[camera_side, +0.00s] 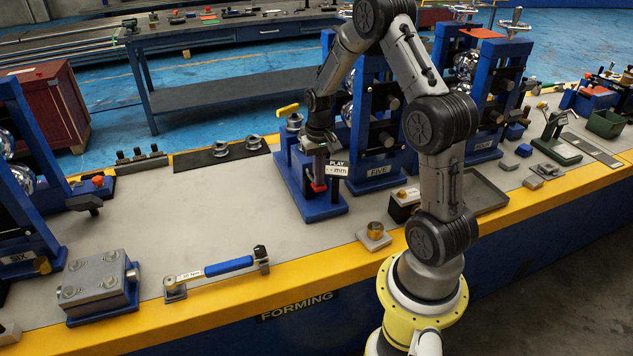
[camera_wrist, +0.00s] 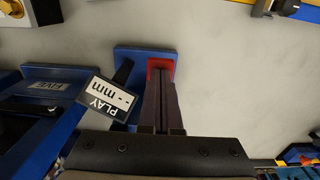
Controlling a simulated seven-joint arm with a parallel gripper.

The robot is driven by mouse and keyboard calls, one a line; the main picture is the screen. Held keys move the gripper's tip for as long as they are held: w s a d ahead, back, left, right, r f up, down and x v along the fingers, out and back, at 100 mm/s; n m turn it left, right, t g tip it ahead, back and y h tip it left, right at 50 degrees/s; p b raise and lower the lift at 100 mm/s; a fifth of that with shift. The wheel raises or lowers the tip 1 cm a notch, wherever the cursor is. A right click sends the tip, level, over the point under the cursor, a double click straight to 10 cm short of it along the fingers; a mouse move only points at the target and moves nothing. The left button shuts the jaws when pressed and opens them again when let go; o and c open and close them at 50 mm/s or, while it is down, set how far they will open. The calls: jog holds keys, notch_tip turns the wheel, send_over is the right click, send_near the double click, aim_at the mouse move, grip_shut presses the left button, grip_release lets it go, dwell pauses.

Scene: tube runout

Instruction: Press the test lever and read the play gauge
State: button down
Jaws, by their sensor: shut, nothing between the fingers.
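The play gauge (camera_side: 337,169) is a small sign with "PLAY" on black above a white "- - mm" field. It shows dashes and no number, and it also appears in the wrist view (camera_wrist: 108,97). It stands on a blue test fixture (camera_side: 322,210). The red end of the test lever (camera_side: 318,186) is low on this fixture, and it shows red in the wrist view (camera_wrist: 161,65). My gripper (camera_side: 317,174) is shut and empty, pointing down with its fingertips at the red part. I cannot tell whether they touch it. My fingers (camera_wrist: 161,90) hide part of the red.
The blue stand marked FIVE (camera_side: 376,172) is close right of the fixture. A torque wrench with a blue handle (camera_side: 229,266) and a grey block (camera_side: 97,283) lie at the front left. The grey bench top (camera_side: 190,215) between is clear.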

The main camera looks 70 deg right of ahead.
jog(key=shift+f, duration=1.15)
jog(key=shift+w+d+r, duration=0.1)
jog(key=shift+r, duration=4.45)
